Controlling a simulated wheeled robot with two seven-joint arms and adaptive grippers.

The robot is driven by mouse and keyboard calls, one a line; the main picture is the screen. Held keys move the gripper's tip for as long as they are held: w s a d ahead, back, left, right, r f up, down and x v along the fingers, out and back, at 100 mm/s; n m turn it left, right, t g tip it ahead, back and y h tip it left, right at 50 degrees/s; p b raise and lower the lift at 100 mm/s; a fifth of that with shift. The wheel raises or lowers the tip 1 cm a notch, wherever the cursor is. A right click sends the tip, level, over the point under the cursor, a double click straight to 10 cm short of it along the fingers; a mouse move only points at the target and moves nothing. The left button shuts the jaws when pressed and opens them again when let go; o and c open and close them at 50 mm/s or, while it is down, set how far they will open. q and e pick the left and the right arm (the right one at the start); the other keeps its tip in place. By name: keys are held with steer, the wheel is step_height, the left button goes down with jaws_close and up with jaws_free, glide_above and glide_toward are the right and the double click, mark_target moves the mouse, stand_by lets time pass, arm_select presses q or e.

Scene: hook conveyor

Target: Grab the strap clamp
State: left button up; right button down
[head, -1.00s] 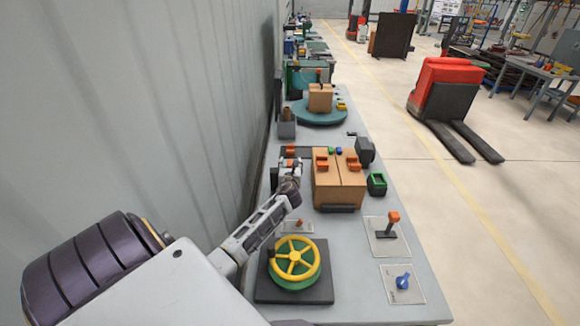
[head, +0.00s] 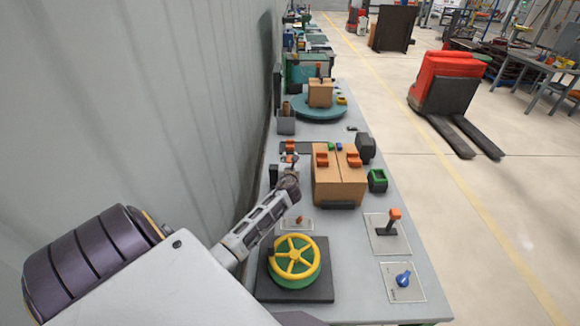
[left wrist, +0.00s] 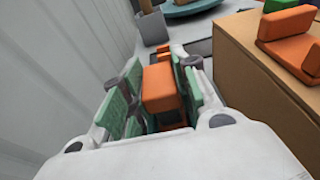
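An orange block (left wrist: 160,88), which I take to be the strap clamp, sits between the green-padded fingers of my left gripper (left wrist: 158,95) in the left wrist view. One finger is on each side of it, close to its faces. I cannot tell whether both pads press on it. In the head view my left gripper (head: 291,163) points down over the bench, left of the cardboard box. Orange (head: 290,147) shows just beyond the gripper. The clamp's lower part is hidden by the fingers. My right gripper is not in view.
A cardboard box (head: 338,188) with orange pieces on top stands close to the right of the gripper. The yellow and green handwheel (head: 296,262) is nearer. A grey wall (head: 190,100) runs along the left. A teal turntable (head: 320,114) is farther back.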

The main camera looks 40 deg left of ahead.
mark_target(290, 158)
arm_select(q)
steer(key=c, duration=0.5)
steer(key=shift+r, duration=0.15)
steer(key=shift+r, duration=4.9)
steer(key=shift+d, duration=0.1)
